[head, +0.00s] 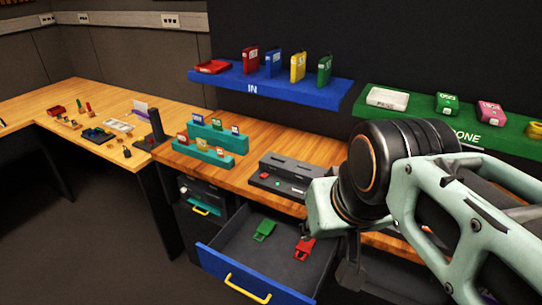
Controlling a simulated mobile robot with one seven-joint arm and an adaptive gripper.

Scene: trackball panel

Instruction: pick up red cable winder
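A red cable winder (304,247) lies flat in the open drawer (245,247), towards its right side. A similar green piece (264,230) lies to its left in the same drawer. My arm comes in from the right, in front of the desk. My gripper (350,275) shows as a dark shape under the arm's end, at the drawer's right edge, to the right of the red winder and apart from it in the picture. Its fingers are too dark and too covered to tell whether they are open or shut.
The drawer's blue front with a yellow handle (247,288) faces me. Above it, a dark device (285,174) and teal racks (215,140) stand on the wooden desk. A blue IN shelf (265,85) and a green shelf (400,108) hang above. Small items lie on the left desk.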

